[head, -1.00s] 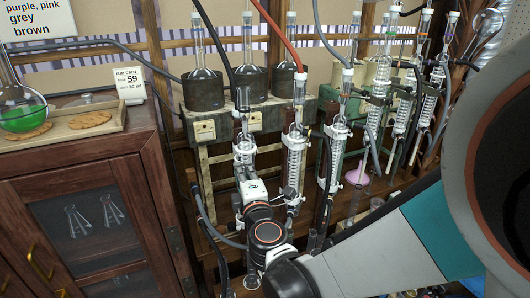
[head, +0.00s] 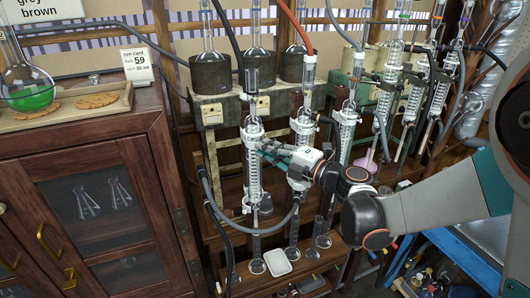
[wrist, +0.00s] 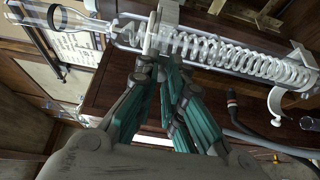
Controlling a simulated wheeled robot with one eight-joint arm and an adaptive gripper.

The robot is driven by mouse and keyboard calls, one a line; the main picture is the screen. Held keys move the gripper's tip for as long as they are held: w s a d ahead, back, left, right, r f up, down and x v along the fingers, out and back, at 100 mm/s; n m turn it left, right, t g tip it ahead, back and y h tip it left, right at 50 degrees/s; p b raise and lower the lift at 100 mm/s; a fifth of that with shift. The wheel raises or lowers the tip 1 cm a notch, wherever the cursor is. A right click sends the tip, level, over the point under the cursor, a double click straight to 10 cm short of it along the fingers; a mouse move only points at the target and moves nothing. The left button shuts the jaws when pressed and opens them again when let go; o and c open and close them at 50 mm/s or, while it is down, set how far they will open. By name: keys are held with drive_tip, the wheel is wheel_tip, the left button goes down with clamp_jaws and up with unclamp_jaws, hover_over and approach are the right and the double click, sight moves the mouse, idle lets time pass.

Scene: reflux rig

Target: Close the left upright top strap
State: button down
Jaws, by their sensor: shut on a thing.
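The left upright (head: 252,170) is a vertical glass coil condenser in the head view. In the wrist view, the same glass coil (wrist: 235,48) lies across the top of the picture. The top strap (wrist: 153,32) is a white band at the end of the coil. My gripper (head: 265,147) reaches it from the right, its teal fingers level with the upper part of the coil. In the wrist view, the fingertips (wrist: 160,60) are together at the strap's near side, shut on it. The fingers hide the exact grip, and I cannot tell whether the strap is latched.
A white curved clip (wrist: 277,103) stands out below the coil's far end. More condensers (head: 347,120) stand close by on the right. A grey hose (head: 270,228) loops below my gripper. A wooden cabinet (head: 90,160) stands at the left. A white dish (head: 277,262) lies below.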

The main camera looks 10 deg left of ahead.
drive_tip(key=shift+w+d+n+g+y, duration=0.25)
drive_tip(key=shift+w+n+g+y, duration=0.3)
drive_tip(key=shift+n+g, duration=0.4)
drive_tip(key=shift+w+g, duration=0.1)
drive_tip(key=shift+g, duration=0.25)
drive_tip(key=c, duration=1.6)
unclamp_jaws()
drive_tip(key=shift+a, duration=0.1)
drive_tip(key=v, duration=1.2)
